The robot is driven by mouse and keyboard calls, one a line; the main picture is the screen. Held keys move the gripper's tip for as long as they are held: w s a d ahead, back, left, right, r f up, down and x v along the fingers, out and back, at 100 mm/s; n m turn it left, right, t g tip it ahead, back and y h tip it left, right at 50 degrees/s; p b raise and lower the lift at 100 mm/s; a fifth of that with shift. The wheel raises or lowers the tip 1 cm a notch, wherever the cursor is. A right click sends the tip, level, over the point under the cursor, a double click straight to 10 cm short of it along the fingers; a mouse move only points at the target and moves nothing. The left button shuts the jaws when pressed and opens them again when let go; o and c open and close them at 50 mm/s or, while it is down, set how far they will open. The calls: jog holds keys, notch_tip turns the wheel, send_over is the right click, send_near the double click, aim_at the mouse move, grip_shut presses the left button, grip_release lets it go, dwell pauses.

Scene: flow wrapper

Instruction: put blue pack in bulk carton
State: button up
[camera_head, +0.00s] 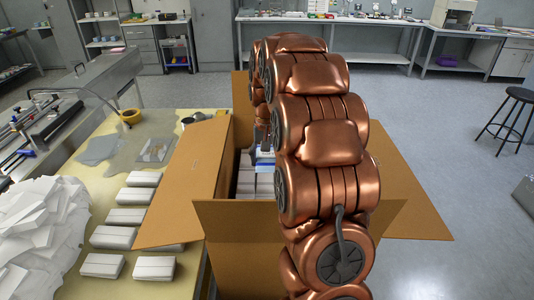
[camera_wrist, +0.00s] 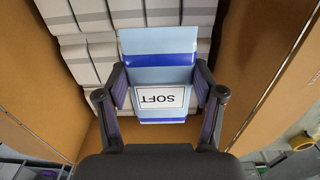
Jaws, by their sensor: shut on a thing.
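The blue pack (camera_wrist: 158,62) is light blue with darker blue bands and a white label reading SOFT. My gripper (camera_wrist: 160,88) is shut on it, with one finger on each side of the pack. The bulk carton (camera_head: 204,160) is a large open cardboard box with its flaps spread. In the wrist view the carton's walls (camera_wrist: 262,60) stand on both sides of the pack, and white packs (camera_wrist: 95,18) lie stacked beyond it. In the head view my arm hides most of the carton's inside and my gripper; a small bit of the blue pack (camera_head: 265,155) shows beside the arm.
A black stool (camera_head: 519,95) stands at the right. The floor right of the carton is clear.

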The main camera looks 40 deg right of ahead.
jog(key=b, duration=0.1)
send_over(267, 198)
jog(key=shift+f, duration=5.45)
jog(key=shift+b, duration=0.6)
jog(key=shift+f+b, duration=0.8)
jog(key=shift+f, duration=0.6)
jog(key=o, duration=0.9)
jog(key=shift+o, duration=0.3)
jog(key=shift+r, duration=0.1)
notch_tip(267, 198, up, 8)
jog(key=shift+p, duration=0.45)
